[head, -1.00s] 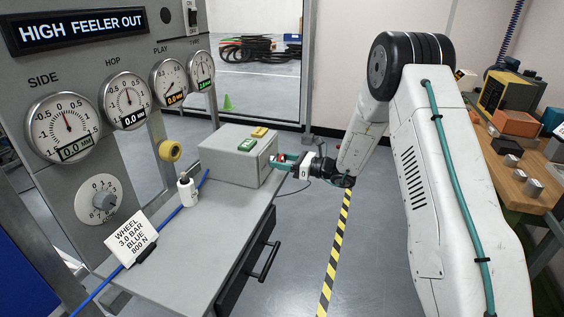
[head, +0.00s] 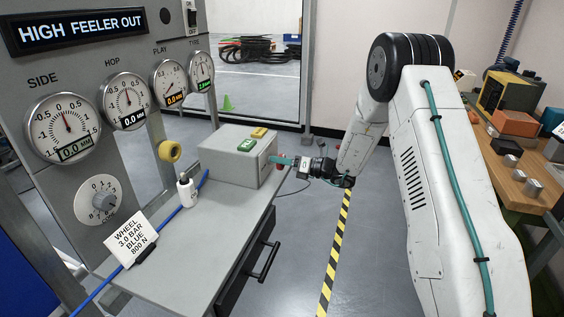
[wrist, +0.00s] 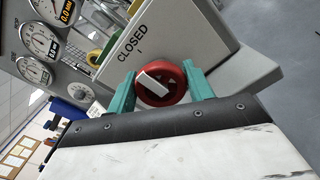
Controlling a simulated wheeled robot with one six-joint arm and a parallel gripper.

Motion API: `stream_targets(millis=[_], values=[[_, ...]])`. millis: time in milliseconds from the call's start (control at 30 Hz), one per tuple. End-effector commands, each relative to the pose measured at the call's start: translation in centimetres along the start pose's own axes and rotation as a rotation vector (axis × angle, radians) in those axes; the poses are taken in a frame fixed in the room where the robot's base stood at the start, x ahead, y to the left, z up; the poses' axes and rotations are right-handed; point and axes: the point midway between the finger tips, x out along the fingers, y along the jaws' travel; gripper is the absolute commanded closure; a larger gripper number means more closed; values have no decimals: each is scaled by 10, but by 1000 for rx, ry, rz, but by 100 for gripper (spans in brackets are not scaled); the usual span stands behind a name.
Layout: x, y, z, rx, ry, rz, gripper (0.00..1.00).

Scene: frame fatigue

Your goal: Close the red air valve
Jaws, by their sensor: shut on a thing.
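The red air valve (wrist: 160,85) is a round red knob with a white bar across its face, on the side of a grey box (wrist: 190,35). The word CLOSED and a short tick mark are printed on the box above the knob. The white bar lies slantwise, and I cannot tell that it lines up with the tick. My gripper (wrist: 159,76) has its teal fingers on both sides of the knob and is shut on it. In the head view my gripper (head: 277,160) is at the box's right side, with the knob mostly hidden.
The box (head: 225,165) stands on a grey bench (head: 205,235) and carries a green and a yellow button. A white bottle (head: 187,192) and a card (head: 130,238) stand nearby. A gauge panel is at left. A wooden workbench (head: 525,180) is at right. Floor between is clear.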

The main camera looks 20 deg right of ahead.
Motion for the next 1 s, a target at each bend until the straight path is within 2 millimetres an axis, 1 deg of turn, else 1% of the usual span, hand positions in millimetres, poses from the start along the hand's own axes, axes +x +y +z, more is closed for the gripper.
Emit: stream_targets(millis=[33, 333, 367, 400, 433, 667, 767, 867, 1000], values=[[-1, 0, -3, 7, 3, -2, 71], [-1, 0, -3, 7, 3, -1, 71], [-1, 0, -3, 7, 3, -1, 40], [-1, 0, -3, 6, 3, -1, 29], [-1, 0, -2, 6, 3, -1, 27], [0, 0, -1, 3, 1, 0, 27], [-4, 0, -1, 3, 1, -1, 27], [-17, -1, 0, 3, -1, -4, 27], [-42, -1, -1, 3, -1, -4, 27]])
